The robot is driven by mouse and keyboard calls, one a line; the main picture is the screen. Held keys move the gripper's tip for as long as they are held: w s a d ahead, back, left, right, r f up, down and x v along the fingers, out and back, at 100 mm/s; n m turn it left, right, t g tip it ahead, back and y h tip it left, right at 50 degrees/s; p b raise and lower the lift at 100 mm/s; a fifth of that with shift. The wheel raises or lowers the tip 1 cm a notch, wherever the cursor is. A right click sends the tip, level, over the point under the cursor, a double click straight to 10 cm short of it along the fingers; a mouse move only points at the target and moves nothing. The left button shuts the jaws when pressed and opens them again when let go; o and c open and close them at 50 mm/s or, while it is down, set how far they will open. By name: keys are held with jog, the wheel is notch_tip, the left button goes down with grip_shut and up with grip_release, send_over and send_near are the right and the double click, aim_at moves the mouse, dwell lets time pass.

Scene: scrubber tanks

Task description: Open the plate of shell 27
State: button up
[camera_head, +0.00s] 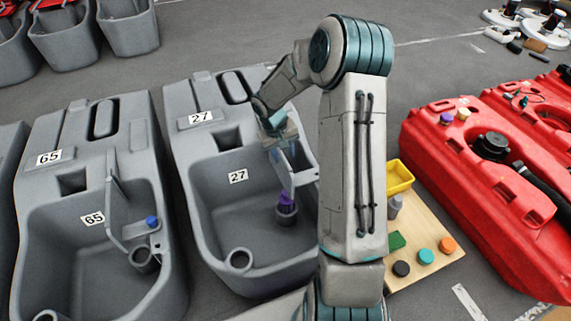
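Shell 27 (203,160) is a grey moulded tank with two "27" labels, left of my arm. Its plate (287,178) is a thin grey panel standing tilted inside the right part of the basin. A purple piece (286,200) sits in a round grey socket below the plate's lower end. My gripper (284,147) points down over the right side of the basin, at the plate's upper end. I cannot tell whether it touches the plate. Its fingers are small and partly hidden by the wrist, so their opening is unclear. My arm hides the shell's right edge.
Shell 65 (70,135) stands on the left, with a raised grey plate (116,205) and a blue knob (152,222). A wooden board (431,232) with a yellow bin (398,176) and coloured caps lies right of my arm. Red tanks (465,150) stand further right.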

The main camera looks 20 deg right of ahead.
aim_at(287, 164)
jog(key=shift+d+f+b, duration=0.2)
jog(key=shift+f+b, duration=0.05)
jog(key=shift+f, duration=0.7)
jog(key=shift+d+f+b, duration=0.15)
jog(key=shift+f+b, duration=0.05)
jog(key=shift+f, duration=0.75)
grip_shut()
